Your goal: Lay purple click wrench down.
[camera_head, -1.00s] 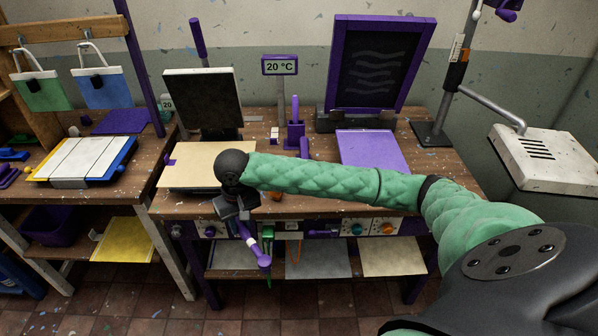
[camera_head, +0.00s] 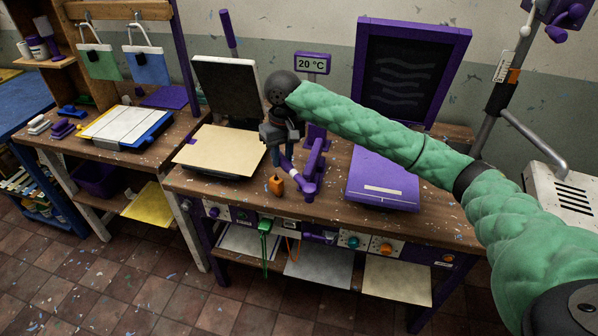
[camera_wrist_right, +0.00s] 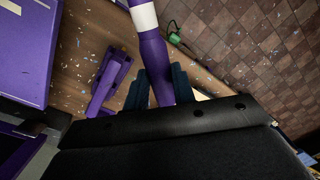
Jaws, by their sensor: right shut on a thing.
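My right gripper (camera_head: 283,156) is shut on the purple click wrench (camera_head: 296,180), which has a white band on its shaft. The wrench slants down from the jaws over the wooden workbench (camera_head: 238,207), between the beige board and the purple panel. I cannot tell whether its lower end touches the bench top. In the right wrist view the dark fingers (camera_wrist_right: 162,88) grip the purple wrench (camera_wrist_right: 153,48), with the white band beyond them. My left gripper is not in view.
A purple tool-like object (camera_head: 316,160) stands close beside the wrench; it also shows in the wrist view (camera_wrist_right: 106,85). An orange piece (camera_head: 275,185) sits just left. The beige board (camera_head: 219,150) and purple panel (camera_head: 383,180) flank the gap. Bare bench lies in front.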

